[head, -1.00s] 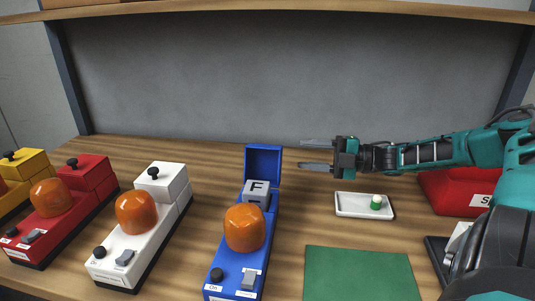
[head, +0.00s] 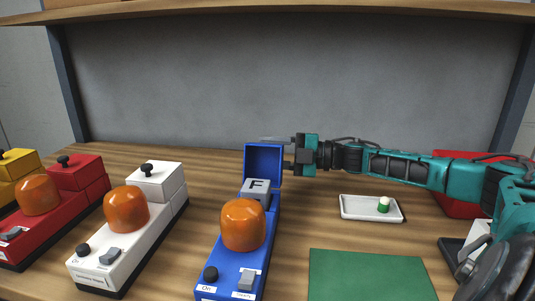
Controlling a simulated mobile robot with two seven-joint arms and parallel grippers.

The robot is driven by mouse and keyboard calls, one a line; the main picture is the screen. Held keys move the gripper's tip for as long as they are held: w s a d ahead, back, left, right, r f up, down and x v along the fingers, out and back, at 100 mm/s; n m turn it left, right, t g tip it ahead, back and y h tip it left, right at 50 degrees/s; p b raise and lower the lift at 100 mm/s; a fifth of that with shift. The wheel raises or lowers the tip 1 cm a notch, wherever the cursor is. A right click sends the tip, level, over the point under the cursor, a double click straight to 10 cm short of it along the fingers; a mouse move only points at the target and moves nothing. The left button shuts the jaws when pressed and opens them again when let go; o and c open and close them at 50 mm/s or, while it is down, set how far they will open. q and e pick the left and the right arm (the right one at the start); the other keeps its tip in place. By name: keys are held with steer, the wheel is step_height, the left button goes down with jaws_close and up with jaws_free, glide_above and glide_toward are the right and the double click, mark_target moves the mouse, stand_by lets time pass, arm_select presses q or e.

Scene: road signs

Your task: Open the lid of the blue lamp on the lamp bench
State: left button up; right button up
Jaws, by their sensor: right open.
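The blue lamp (head: 232,262) stands on the wooden lamp bench with its orange dome (head: 243,224) in front of the rear compartment. Its blue lid (head: 263,163) is open and stands upright at the back. A grey block marked F (head: 255,189) shows in the open compartment. My right gripper (head: 279,153) is open and comes in from the right at the lid's upper right edge. One finger reaches above the lid's top edge; the lower one is partly hidden by the lid. I cannot tell whether they touch it. My left gripper is not in view.
White (head: 125,235), red (head: 50,210) and yellow (head: 15,170) lamps stand to the left with their lids shut. A white tray (head: 360,216) with a small green-and-white item (head: 384,204), a green mat (head: 370,277) and a red box (head: 450,205) are to the right.

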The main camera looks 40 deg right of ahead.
steer(key=shift+w+a, duration=0.3)
steer(key=shift+w, duration=0.05)
jaws_close()
stand_by(0.4)
